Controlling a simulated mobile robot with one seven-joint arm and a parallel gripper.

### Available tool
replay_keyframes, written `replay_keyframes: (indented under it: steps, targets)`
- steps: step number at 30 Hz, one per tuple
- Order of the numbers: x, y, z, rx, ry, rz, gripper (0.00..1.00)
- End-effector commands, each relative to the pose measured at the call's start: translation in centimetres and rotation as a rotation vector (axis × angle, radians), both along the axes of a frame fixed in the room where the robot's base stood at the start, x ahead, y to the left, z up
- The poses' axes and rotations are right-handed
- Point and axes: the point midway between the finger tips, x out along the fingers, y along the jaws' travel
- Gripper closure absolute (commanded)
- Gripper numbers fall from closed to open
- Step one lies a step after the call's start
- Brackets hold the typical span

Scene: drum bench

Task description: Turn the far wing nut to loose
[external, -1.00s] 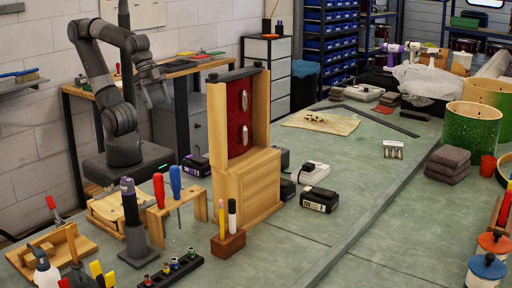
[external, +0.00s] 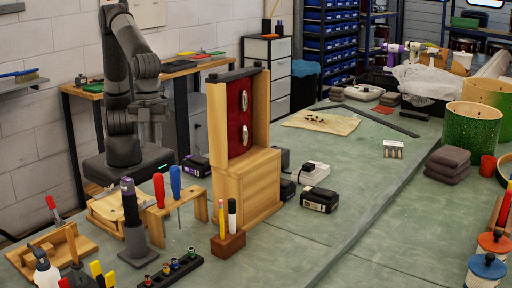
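A wooden stand (external: 246,184) on the bench holds an upright red panel (external: 234,120) between wooden side rails. Two silver metal fittings, an upper one (external: 244,100) and a lower one (external: 244,135), sit on the panel's face. I cannot make out separate wing nuts or how either is turned, nor tell which is the far one. My gripper (external: 153,138) hangs to the left of the stand, behind the screwdriver rack, well apart from the panel. It is dark and small here, and I cannot tell whether its fingers are open.
A wooden rack (external: 157,222) with red and blue screwdrivers and a block (external: 228,244) with markers stand in front. Black battery packs (external: 320,200) lie right of the stand.

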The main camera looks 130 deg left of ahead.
Motion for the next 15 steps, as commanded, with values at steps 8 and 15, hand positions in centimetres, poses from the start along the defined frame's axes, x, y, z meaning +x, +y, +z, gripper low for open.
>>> replay_keyframes:
  steps: [8, 15]
  targets:
    - [1.9, -6.7, -3.8, 0.064, 0.047, -0.204, 0.66]
    - [2.1, -7.8, -5.4, 0.076, 0.056, -0.239, 0.66]
